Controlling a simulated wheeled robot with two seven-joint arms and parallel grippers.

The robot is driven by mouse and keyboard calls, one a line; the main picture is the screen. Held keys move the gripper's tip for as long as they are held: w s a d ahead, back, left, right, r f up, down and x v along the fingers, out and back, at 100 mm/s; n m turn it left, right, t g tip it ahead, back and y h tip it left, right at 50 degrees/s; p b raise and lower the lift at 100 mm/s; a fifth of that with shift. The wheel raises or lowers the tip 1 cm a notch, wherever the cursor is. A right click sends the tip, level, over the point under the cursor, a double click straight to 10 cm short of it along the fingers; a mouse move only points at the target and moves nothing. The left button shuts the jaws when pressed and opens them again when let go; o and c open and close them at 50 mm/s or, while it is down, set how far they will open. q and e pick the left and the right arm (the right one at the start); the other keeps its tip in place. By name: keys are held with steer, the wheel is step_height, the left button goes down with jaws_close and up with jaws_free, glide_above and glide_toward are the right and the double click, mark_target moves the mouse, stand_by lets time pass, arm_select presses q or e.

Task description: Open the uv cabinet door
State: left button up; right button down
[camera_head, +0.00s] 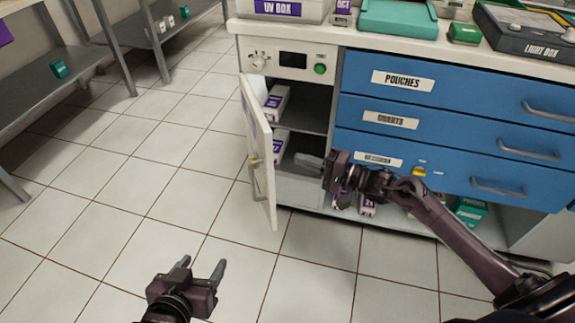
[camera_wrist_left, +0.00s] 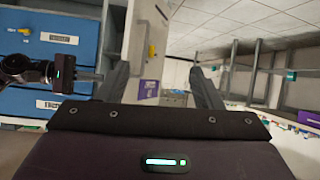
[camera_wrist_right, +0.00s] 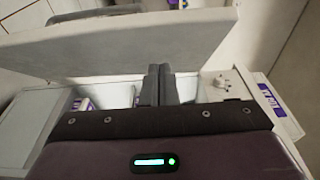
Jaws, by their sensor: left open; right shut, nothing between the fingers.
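The UV cabinet door (camera_head: 257,150) is the white panel hinged on the left of the cabinet, and it stands swung well open. A handle (camera_head: 258,180) is on its outer face. Inside the cabinet (camera_head: 302,103) are shelves with white and purple boxes (camera_head: 276,101). My right gripper (camera_head: 308,160) is shut and empty, with its fingers reaching into the cabinet opening, apart from the door in the head view. In the right wrist view the shut fingers (camera_wrist_right: 159,84) point toward the door's inner side (camera_wrist_right: 150,42). My left gripper (camera_head: 201,270) is open and empty, low over the floor in front of the door.
Blue drawers (camera_head: 430,140) with grey handles stand right of the cabinet, beneath my right forearm. The counter top (camera_head: 340,36) carries a UV box (camera_head: 285,10) and a light box (camera_head: 535,32). Grey shelving (camera_head: 60,75) stands at the left. The tiled floor (camera_head: 130,200) left of the door is clear.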

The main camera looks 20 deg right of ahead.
arm_select(q)
steer(key=w+r+t+h, duration=0.1)
steer(key=w+r+t, duration=0.2)
steer(key=r, duration=0.5)
steer(key=shift+w+d+t+h+b, duration=0.35)
steer(key=shift+t+b, duration=0.1)
steer(key=shift+t, duration=0.15)
arm_select(e)
steer(key=shift+w+a, duration=0.15)
steer(key=shift+a, duration=1.05)
steer(key=shift+w+a, duration=0.1)
steer(key=shift+a, duration=1.05)
